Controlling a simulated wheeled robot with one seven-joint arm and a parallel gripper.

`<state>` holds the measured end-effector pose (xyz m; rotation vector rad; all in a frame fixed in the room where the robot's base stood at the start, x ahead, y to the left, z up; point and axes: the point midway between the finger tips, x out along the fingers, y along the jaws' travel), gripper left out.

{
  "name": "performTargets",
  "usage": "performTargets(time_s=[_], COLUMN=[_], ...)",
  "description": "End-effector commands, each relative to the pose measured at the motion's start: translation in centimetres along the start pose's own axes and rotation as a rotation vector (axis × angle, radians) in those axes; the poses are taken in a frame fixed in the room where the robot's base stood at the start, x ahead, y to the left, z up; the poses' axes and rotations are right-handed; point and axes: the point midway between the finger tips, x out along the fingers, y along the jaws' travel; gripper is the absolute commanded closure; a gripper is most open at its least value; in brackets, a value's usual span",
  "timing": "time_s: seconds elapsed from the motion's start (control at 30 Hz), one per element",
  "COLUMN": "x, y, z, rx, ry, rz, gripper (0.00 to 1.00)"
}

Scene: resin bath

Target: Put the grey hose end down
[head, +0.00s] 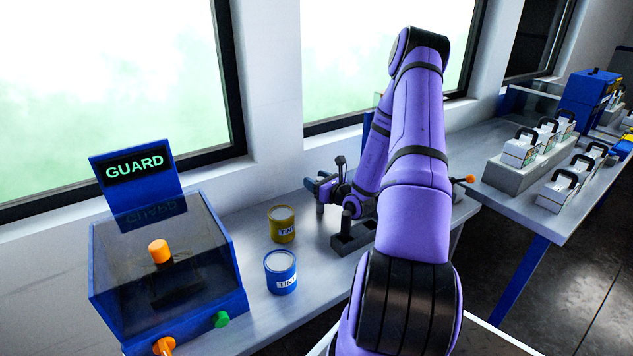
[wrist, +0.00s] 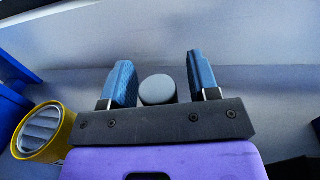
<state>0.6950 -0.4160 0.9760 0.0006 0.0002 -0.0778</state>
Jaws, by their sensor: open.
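A grey round-ended piece (wrist: 158,90), which looks like the grey hose end, shows between the fingers of my gripper (wrist: 159,62) in the wrist view. The blue fingers are spread apart. The grey piece sits close to the left finger, with a clear gap to the right finger. I cannot tell whether it touches the left finger or what it rests on. In the head view my gripper (head: 323,188) is low over the grey bench, beyond the tins and partly hidden by my purple arm.
A yellow tin (head: 283,224) and a blue tin (head: 281,273) stand on the bench (head: 240,235). The yellow tin (wrist: 41,132) is left of my gripper. A blue GUARD box (head: 165,270) stands left. A dark tray (head: 350,240) sits beside my arm. White handled containers (head: 520,150) stand right.

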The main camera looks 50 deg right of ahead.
Motion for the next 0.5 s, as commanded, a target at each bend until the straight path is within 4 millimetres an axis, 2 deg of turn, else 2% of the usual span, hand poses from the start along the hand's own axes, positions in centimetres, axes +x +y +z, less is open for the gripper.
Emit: performTargets(time_s=[0.17, 0.5], x=[-1.9, -8.6], y=[-0.1, 0.0], z=[0.1, 0.1], rx=[0.000, 0.001], ry=[0.002, 0.001], rz=[-0.002, -0.002], gripper=[0.45, 0.45])
